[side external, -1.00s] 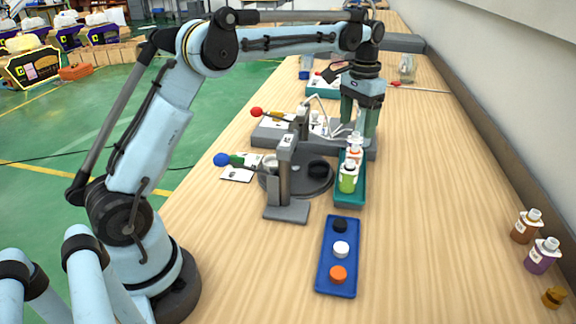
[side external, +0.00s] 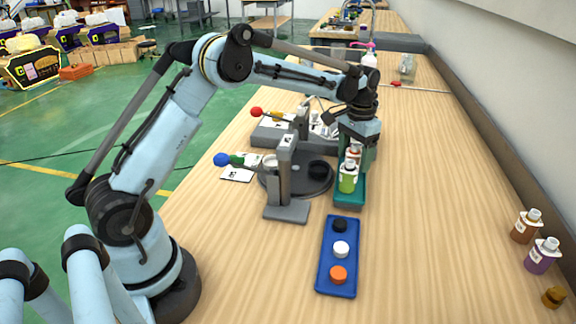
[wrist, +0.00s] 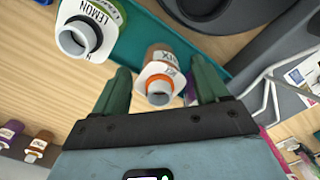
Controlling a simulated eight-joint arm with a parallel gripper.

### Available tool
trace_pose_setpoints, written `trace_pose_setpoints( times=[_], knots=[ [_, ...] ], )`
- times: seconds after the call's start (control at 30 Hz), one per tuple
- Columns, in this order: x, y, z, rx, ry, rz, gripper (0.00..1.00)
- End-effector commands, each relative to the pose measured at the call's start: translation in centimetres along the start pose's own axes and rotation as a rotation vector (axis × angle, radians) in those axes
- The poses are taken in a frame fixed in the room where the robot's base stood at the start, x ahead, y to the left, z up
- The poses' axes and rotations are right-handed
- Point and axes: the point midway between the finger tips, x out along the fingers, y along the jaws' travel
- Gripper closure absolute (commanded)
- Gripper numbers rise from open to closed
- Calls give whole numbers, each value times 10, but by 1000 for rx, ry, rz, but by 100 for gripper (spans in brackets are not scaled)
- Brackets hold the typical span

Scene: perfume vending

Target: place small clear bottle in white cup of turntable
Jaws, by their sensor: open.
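My gripper (side external: 356,160) is open and lowered over the teal tray (side external: 350,201). In the wrist view my gripper (wrist: 159,72) has one finger on each side of a brown-orange bottle (wrist: 158,83) with a white label and an orange neck ring; contact cannot be told. A green bottle labelled LEMON (side external: 347,182) stands in front of it on the tray, and it also shows in the wrist view (wrist: 108,14). I cannot single out a small clear bottle. The dark turntable (side external: 305,187) is left of the tray, with a whitish cup (side external: 270,161) and a black cup (side external: 318,168).
A blue tray (side external: 324,262) with black, white and orange caps lies in front. A grey stand (side external: 287,211) with a blue-knobbed lever is beside the turntable. Brown (side external: 525,226) and purple (side external: 542,256) bottles stand far right. The table's right middle is clear.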

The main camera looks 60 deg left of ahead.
Motion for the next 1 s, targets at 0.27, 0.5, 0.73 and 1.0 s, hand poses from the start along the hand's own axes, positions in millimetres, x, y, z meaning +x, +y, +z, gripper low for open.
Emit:
trace_pose_setpoints(
  times=[0.27,0.5,0.73,1.0],
  knots=[
    [0,0,0,0,0,0,54],
    [0,0,0,0,0,0,91],
    [-1,0,0,0,0,0,91],
    [-22,0,0,0,0,0,91]
  ],
)
